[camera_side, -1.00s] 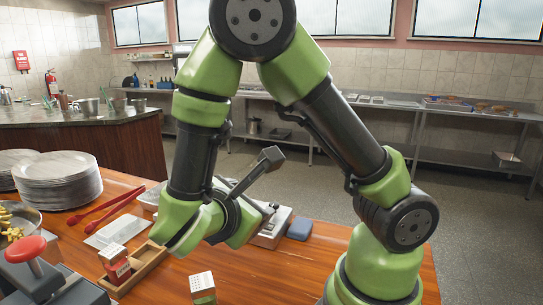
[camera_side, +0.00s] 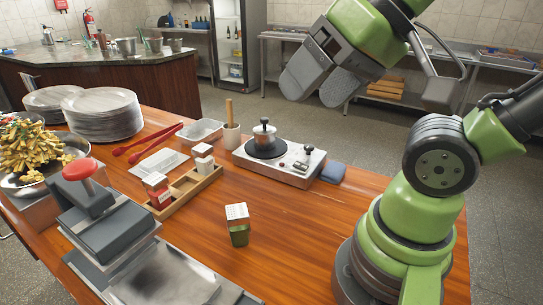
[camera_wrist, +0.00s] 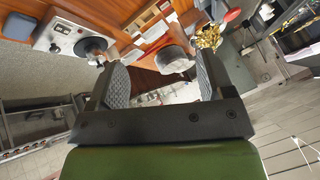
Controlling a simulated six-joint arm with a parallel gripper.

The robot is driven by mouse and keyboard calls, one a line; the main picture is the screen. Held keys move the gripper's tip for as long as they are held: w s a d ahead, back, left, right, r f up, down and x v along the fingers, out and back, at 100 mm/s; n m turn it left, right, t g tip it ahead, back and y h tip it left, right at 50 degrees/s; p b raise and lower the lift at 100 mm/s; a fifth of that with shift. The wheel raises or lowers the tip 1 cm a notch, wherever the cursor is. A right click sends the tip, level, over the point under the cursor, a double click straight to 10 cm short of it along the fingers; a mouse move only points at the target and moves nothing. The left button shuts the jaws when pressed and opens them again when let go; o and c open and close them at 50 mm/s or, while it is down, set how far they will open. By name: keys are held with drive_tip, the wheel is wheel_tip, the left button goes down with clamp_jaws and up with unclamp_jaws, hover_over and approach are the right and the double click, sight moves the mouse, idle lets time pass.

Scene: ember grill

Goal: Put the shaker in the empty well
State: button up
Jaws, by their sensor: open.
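The shaker (camera_side: 238,226), with a green lower part and a white top, stands upright alone on the wooden table in the side view. The wooden caddy (camera_side: 186,208) is behind it and to its left. A red shaker (camera_side: 158,190) with a white top is in the caddy's near left end. Another white-topped shaker (camera_side: 203,160) is at its far right end. The middle well (camera_side: 184,188) between them looks empty. My gripper (camera_side: 313,96) is open and empty, high above the table's far right side. Its fingers also show in the wrist view (camera_wrist: 162,78).
A press with a red knob (camera_side: 80,168) is at the left. Stacked plates (camera_side: 103,115) and red tongs (camera_side: 147,142) lie behind. Table around the shaker is clear.

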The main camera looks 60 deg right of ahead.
drive_tip(key=n+t+h, duration=0.2)
drive_tip(key=n+h, duration=1)
drive_tip(key=n, duration=1.9)
approach(240, 232)
drive_tip(key=x, duration=0.2)
drive_tip(key=shift+w+f, duration=0.1)
drive_tip(key=shift+w, duration=0.3)
drive_tip(key=x, duration=0.4)
drive_tip(key=shift+w+d+f, duration=0.1)
drive_tip(key=shift+f, duration=0.1)
drive_tip(key=shift+y, duration=0.3)
drive_tip(key=x, duration=0.5)
drive_tip(key=shift+d+r, duration=0.1)
drive_tip(key=shift+d, duration=0.4)
